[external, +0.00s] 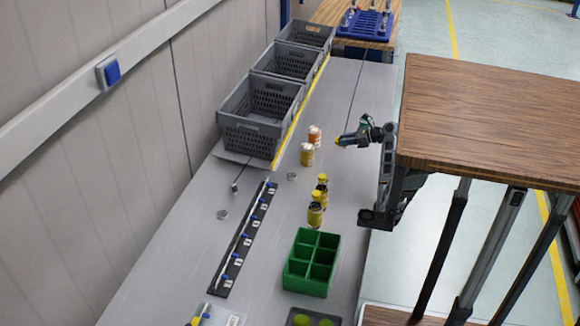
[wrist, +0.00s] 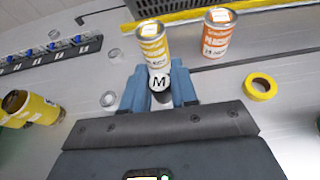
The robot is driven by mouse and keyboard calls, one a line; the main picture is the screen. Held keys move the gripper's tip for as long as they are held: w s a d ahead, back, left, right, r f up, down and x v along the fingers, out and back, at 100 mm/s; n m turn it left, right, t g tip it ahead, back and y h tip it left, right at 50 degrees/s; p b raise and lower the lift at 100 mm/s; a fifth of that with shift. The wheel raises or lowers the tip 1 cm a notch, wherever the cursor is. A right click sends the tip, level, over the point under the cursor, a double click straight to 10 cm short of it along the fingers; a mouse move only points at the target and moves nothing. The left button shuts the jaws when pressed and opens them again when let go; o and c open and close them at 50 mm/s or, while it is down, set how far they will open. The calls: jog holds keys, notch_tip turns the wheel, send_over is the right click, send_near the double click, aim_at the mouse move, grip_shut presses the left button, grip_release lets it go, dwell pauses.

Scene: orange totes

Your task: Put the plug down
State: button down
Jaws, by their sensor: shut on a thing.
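My gripper (wrist: 160,86) has two blue fingers, closed on a small round piece, which I take as the plug (wrist: 159,80). Its pale face bears a black letter M, and a dark part shows below it. In the external view my gripper (external: 346,139) reaches left over the grey table, to the right of the two cans. The plug cannot be made out there. In the wrist view the plug overlaps the lower end of a yellow can (wrist: 153,45). I cannot tell whether it touches the can or the table.
An orange can (wrist: 218,35) stands right of the yellow can. A yellow ring (wrist: 260,87) lies further right. Small clear or metal rings (wrist: 108,99) lie to the left. A green divided box (external: 312,262), yellow bottles (external: 315,212), a black rail (external: 243,240) and grey crates (external: 262,125) occupy the table.

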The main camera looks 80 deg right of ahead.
jog(key=s+d+m+h+b, duration=0.1)
jog(key=s+d, duration=0.2)
jog(key=d, duration=0.3)
jog(key=s+d+m+h, duration=0.1)
jog(key=s+d+h, duration=0.1)
jog(key=s+d, duration=0.3)
jog(key=w+f, duration=0.2)
jog(key=w, duration=0.2)
jog(key=w+a+f, duration=0.1)
jog(key=w+f, duration=0.1)
jog(key=w, duration=0.2)
jog(key=w+a+f, duration=0.1)
jog(key=w+f, duration=0.1)
jog(key=w, duration=0.2)
jog(key=shift+w+f+p, duration=0.1)
jog(key=shift+p, duration=0.25)
jog(key=shift+f, duration=1.95)
jog(key=c, duration=0.9)
grip_release()
jog(key=shift+f, duration=0.15)
